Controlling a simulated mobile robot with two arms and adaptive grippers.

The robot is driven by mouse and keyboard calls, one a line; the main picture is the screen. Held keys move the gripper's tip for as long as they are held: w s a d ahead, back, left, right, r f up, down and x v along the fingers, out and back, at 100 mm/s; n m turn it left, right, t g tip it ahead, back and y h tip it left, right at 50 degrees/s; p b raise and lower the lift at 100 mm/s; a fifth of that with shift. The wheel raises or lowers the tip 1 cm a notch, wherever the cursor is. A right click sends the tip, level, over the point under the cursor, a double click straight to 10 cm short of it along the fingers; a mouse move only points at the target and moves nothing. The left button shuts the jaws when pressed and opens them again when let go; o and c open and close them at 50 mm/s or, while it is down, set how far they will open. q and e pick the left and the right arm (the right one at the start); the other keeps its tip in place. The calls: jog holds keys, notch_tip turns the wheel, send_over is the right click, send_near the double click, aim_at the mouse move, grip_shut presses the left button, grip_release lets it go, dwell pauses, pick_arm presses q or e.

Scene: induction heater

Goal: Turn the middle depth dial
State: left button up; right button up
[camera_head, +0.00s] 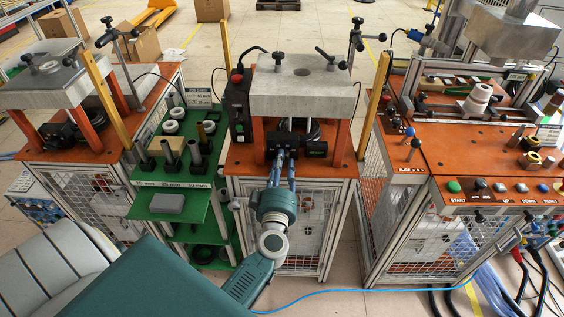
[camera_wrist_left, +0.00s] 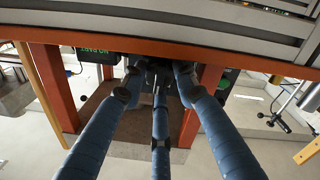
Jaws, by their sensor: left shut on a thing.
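The middle station (camera_head: 300,90) has a grey metal block on orange legs, with a dark mechanism under it. My left gripper (camera_head: 284,155) reaches under the block from the front, its blue fingers pointing away from me. In the left wrist view the gripper (camera_wrist_left: 158,78) has its three fingers drawn together around a dark part under the block, where the middle depth dial (camera_wrist_left: 157,68) sits. The dial is mostly hidden by the fingertips, and its turn angle cannot be read. My right gripper is not in view.
Orange legs (camera_wrist_left: 52,85) stand close on both sides of the gripper. A green shelf (camera_head: 166,205) with rings and posts stands left. A heater station with buttons (camera_head: 488,186) stands right.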

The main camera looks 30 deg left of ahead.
pick_arm(q)
jog(key=shift+a+r+n, duration=0.15)
jog(key=shift+r+n, duration=0.05)
jog(key=shift+n, duration=0.6)
jog(key=o, duration=0.8)
jog(key=shift+o, duration=0.2)
jog(key=shift+s, duration=0.1)
